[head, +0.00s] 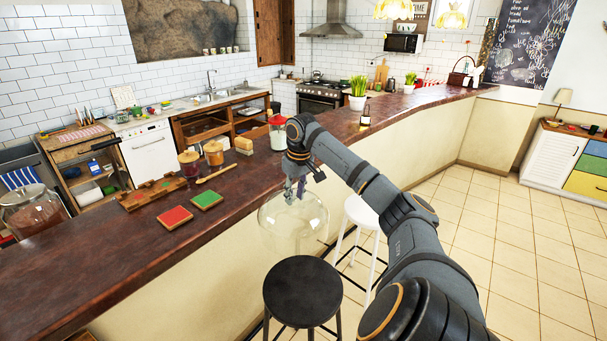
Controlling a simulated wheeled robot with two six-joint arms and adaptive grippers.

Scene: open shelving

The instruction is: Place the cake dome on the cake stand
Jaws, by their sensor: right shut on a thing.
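The clear glass cake dome (312,220) hangs below my right gripper (293,191), which is shut on its top. The dome overlaps the front edge of the counter in the picture, above and behind the black stool seat. Its see-through lower edge is hard to make out against the pale counter front. I cannot make out a cake stand in this view. My left gripper is not in view.
The long wooden counter (95,257) holds red and green squares (175,217), a wooden board, jars (213,153) and a red-lidded jar (277,133). A large glass jar (32,212) stands far left. A black stool (302,290) and a white stool (362,212) stand in front.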

